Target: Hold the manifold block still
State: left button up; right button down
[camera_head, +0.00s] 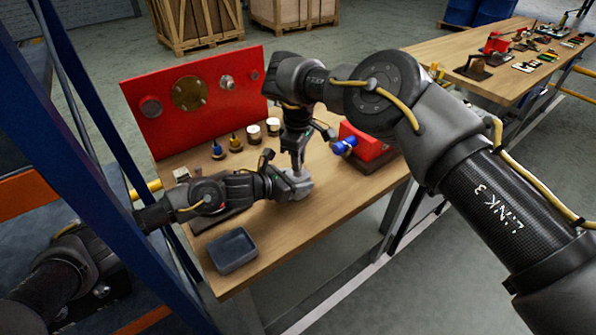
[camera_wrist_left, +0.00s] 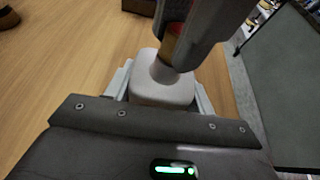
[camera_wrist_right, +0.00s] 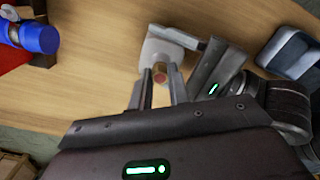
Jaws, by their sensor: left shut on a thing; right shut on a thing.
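The manifold block is a pale grey block (camera_head: 299,189) at the middle of the bench, low near the wood. My left gripper (camera_head: 288,184) comes in from the left and is shut on its sides; in the left wrist view the block (camera_wrist_left: 160,90) sits between the two fingers. A round neck rises from its top. My right gripper (camera_head: 298,168) points down from above it. In the right wrist view its fingers are closed around a small brass-coloured piece with a reddish end (camera_wrist_right: 160,76), in line with the block (camera_wrist_right: 158,48). Whether that piece touches the block is hidden.
A red panel (camera_head: 215,110) with round fittings stands behind. Small fittings (camera_head: 235,143) stand before it. A red block with a blue part (camera_head: 365,147) is right of the grippers. A grey tray (camera_head: 233,250) lies at the front. A blue post (camera_head: 100,130) stands left.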

jog(key=n, duration=0.3)
jog(key=shift+n, duration=0.3)
jog(key=c, duration=2)
grip_release()
grip_shut()
jog(key=shift+w+r, duration=0.1)
jog(key=shift+r, duration=0.35)
jog(key=shift+r, duration=0.45)
jog(key=o, duration=0.7)
grip_release()
jog(key=shift+f, duration=0.1)
